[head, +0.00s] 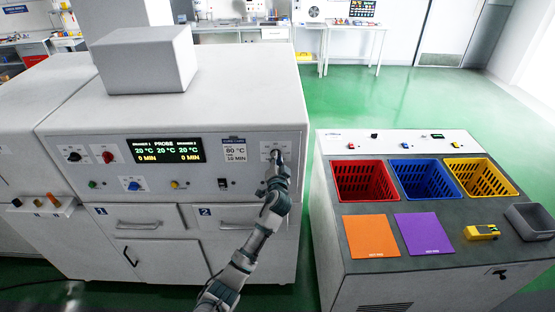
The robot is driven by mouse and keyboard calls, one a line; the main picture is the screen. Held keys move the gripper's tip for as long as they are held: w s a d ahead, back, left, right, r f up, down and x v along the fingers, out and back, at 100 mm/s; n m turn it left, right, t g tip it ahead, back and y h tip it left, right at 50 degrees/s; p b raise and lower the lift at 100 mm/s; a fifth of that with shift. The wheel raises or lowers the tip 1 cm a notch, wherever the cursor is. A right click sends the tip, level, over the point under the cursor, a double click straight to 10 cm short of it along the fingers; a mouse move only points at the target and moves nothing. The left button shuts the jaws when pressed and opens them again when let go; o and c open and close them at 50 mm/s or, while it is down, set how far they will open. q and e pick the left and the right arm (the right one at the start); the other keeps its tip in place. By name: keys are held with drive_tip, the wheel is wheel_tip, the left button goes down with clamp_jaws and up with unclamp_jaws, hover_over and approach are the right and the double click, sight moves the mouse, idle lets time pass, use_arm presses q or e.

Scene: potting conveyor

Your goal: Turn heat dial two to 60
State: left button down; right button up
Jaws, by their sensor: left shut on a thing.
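The white oven-like cabinet has a front panel with a display (165,150) reading 20 °C three times and 0 MIN on both sides. My left gripper (276,162) reaches up to the pale marked plate (267,147) at the right end of this panel. It is shut on a dial there, which the fingers mostly hide. The dial's pointer and setting cannot be read, and the plate's markings are too small to read. A card (234,151) left of the gripper shows what looks like 80 °C and 10 MIN. My right gripper is not in view.
A black knob (74,156), a red knob (108,155) and a blue knob (132,184) sit on the panel's left half. Drawers 1 (142,224) and 2 (222,219) are shut below. Right stands a counter with red (366,180), blue and yellow bins.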

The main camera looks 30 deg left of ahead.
use_arm(q)
drive_tip(key=c, duration=1.4)
unclamp_jaws()
drive_tip(key=shift+f, duration=0.35)
drive_tip(key=o, duration=0.8)
drive_tip(key=shift+w+a, duration=0.2)
drive_tip(key=shift+w, duration=0.05)
drive_tip(key=shift+a, duration=0.15)
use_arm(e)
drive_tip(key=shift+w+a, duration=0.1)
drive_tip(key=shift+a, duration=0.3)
use_arm(q)
drive_tip(key=v, duration=1.2)
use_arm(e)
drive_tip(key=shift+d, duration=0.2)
use_arm(q)
drive_tip(key=shift+f, duration=0.1)
